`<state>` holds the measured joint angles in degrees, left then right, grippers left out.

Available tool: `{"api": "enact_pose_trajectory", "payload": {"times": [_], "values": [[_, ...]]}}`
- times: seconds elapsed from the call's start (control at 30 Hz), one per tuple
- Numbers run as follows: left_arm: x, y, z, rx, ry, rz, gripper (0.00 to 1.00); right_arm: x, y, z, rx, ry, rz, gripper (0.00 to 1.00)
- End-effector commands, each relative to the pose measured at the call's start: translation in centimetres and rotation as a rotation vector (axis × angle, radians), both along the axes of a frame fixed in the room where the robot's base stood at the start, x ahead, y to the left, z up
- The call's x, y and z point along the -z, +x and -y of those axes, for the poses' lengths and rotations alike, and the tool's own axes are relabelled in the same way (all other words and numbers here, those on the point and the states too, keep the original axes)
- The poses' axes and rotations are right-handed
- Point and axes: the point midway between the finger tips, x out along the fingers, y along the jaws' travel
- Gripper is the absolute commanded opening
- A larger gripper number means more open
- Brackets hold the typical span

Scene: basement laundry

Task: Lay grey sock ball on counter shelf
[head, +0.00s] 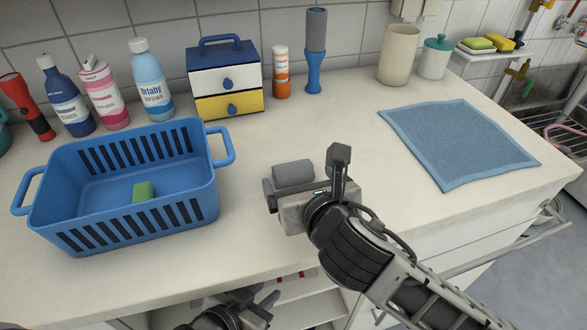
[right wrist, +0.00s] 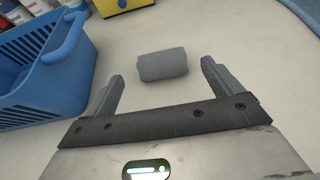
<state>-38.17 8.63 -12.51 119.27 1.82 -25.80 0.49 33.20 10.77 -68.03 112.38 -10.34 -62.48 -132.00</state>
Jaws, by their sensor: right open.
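The grey sock ball (head: 293,174) lies on the countertop right of the blue basket. It also shows in the right wrist view (right wrist: 162,64). My right gripper (head: 304,178) is open at counter level; in the right wrist view its fingertips (right wrist: 162,76) are spread wide, one to each side of the sock ball. The ball sits at about the fingertips, with a gap on both sides. A shelf (head: 290,290) shows in the open unit below the counter, partly hidden. My left gripper (head: 256,298) is low at the bottom edge, in front of the shelf; its jaws are unclear.
The blue basket (head: 190,185) holds a green item (head: 143,191). Several bottles, a small drawer box (head: 225,80), an orange-and-white canister (head: 281,75) and a blue-grey flashlight-like object (head: 315,50) stand behind. A blue cloth (head: 457,140) lies right. Counter between is clear.

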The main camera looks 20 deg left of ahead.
Motion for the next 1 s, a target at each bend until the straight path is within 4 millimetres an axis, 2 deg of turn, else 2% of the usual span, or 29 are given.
{"api": "enact_pose_trajectory", "payload": {"times": [0.13,0.43,0.7,1.0], "values": [[0.4,-0.4,0.1,-0.001,-0.005,-0.008,0.25,1.1,2.2,-1.5,0.002,0.003,-0.002,0.91],[-0.2,-0.1,0.1,-0.002,-0.011,0.005,0.25,1.7,4.1,-2.7,0.002,0.004,-0.002,0.91],[0.0,0.0,0.2,-0.006,-0.018,0.005,0.25,2.8,7.1,-4.6,0.001,0.003,-0.003,0.91],[0.0,0.0,0.2,-0.007,-0.019,0.005,0.25,3.0,7.6,-4.9,0.0,0.004,-0.002,0.91]]}}
